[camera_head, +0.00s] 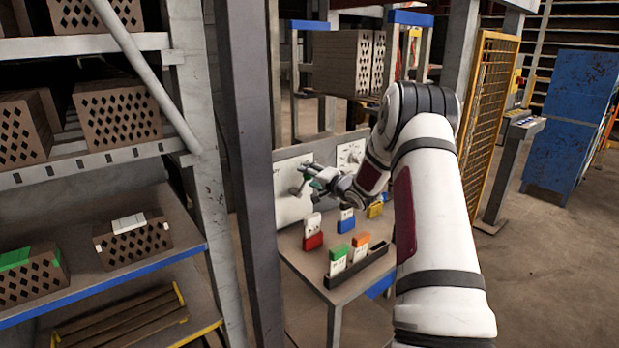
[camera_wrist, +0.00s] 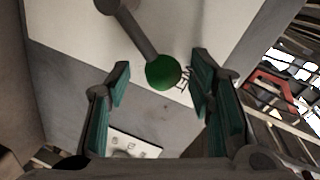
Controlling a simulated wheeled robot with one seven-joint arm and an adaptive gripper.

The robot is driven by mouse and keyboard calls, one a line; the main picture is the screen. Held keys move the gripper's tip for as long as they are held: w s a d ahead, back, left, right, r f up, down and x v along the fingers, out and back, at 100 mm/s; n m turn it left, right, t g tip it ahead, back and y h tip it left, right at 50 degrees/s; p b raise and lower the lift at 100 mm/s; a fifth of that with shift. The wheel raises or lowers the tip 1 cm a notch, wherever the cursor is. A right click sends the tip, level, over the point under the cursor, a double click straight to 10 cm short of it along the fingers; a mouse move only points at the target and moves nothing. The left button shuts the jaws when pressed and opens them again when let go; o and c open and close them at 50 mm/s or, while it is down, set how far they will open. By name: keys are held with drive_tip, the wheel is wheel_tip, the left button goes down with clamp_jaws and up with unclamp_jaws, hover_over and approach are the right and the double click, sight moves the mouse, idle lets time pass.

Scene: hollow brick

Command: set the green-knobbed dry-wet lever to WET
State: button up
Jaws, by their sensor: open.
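The lever's green knob (camera_wrist: 164,72) shows in the wrist view at the end of a dark rod (camera_wrist: 138,35). The rod slants down to the right in front of a pale panel (camera_wrist: 80,30). In the head view my gripper (camera_head: 318,181) is at the pale panel (camera_head: 293,200) above the table, and the lever is mostly hidden there.
Below the panel, a table (camera_head: 335,292) bears red (camera_head: 313,241), blue (camera_head: 346,224) and yellow (camera_head: 375,210) blocks and a dark tray (camera_head: 358,268) with green and orange-topped cards. A grey post (camera_head: 250,170) and a brick shelf (camera_head: 90,160) stand left.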

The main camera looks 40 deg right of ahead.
drive_tip(key=s+r, duration=0.2)
drive_tip(key=s, duration=0.8)
drive_tip(key=shift+s+a, duration=0.15)
drive_tip(key=shift+s, duration=0.25)
drive_tip(key=s+a+r+n+g+h, duration=0.2)
drive_tip(key=s+a+r+n+g, duration=0.15)
drive_tip(key=a+r, duration=0.3)
drive_tip(key=s+a+r+n+g+h, duration=0.1)
drive_tip(key=s+a+r+n+g, duration=0.2)
drive_tip(key=a+r, duration=0.4)
drive_tip(key=s+a+f+n+g+y, duration=0.1)
drive_tip(key=s+a+n, duration=0.1)
drive_tip(key=s+a, duration=0.5)
drive_tip(key=s+a+f+n+g+y, duration=0.1)
drive_tip(key=s+a+n+g, duration=0.1)
drive_tip(key=s+a, duration=0.5)
drive_tip(key=s+a+f+n+g+y, duration=0.1)
drive_tip(key=s+a, duration=0.6)
drive_tip(key=s, duration=1)
drive_tip(key=n+g, duration=0.1)
drive_tip(key=n, duration=0.1)
drive_tip(key=shift+f+n+y, duration=0.15)
drive_tip(key=shift+n+y, duration=0.15)
drive_tip(key=shift+n, duration=0.05)
drive_tip(key=shift+a, duration=0.1)
